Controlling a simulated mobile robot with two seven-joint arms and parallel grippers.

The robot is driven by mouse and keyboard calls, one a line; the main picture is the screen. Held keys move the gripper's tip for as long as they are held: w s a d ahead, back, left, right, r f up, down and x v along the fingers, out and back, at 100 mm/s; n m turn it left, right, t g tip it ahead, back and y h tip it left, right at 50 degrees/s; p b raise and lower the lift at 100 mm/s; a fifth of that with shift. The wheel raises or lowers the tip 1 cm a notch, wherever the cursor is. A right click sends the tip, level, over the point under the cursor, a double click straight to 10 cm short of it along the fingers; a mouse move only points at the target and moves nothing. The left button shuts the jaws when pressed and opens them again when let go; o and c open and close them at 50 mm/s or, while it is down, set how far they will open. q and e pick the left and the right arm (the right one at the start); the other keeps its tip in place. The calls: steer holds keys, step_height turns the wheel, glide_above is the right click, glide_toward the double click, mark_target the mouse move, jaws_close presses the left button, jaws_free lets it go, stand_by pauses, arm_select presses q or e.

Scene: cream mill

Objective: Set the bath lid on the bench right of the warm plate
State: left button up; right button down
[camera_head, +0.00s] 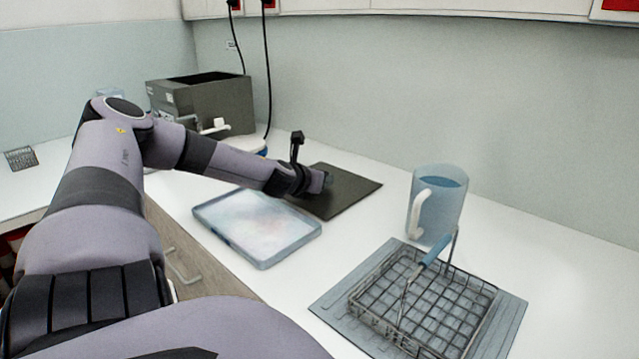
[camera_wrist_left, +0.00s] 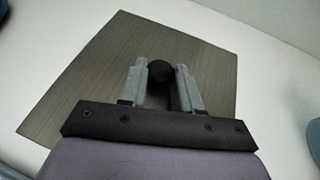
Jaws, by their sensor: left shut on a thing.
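The bath lid (camera_head: 350,190) is a thin dark square plate. It lies flat at bench level behind and to the right of a pale, blue-rimmed tray-like plate (camera_head: 258,228), which may be the warm plate. I cannot tell whether the lid touches the bench. In the left wrist view the lid (camera_wrist_left: 90,80) fills much of the picture, with a round black knob (camera_wrist_left: 160,70). My left gripper (camera_head: 325,179) reaches in low over the lid. Its fingers (camera_wrist_left: 162,78) are shut on the knob. My right gripper is not in view.
An open grey box-shaped bath (camera_head: 203,103) stands at the back left, with cables near it. A blue-tinted jug (camera_head: 437,205) stands to the right of the lid. A wire basket (camera_head: 425,305) sits on a grey mat in front. Bare bench lies between lid and jug.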

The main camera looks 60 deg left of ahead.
arm_select(q)
steer(key=shift+f, duration=0.1)
steer(key=o, duration=0.6)
steer(key=shift+f, duration=0.2)
steer(key=o, duration=0.4)
steer(key=shift+r, duration=0.2)
steer(key=shift+s+d+r+p, duration=0.3)
steer(key=shift+s+r+p, duration=0.1)
steer(key=shift+p, duration=0.35)
steer(key=shift+p+v, duration=0.85)
steer(key=shift+v, duration=0.05)
steer(key=v, duration=0.8)
steer(key=shift+s+d+f, duration=0.1)
steer(key=shift+s+d, duration=0.05)
steer(key=shift+s, duration=0.05)
steer(key=shift+s+d, duration=0.15)
steer(key=shift+s, duration=0.1)
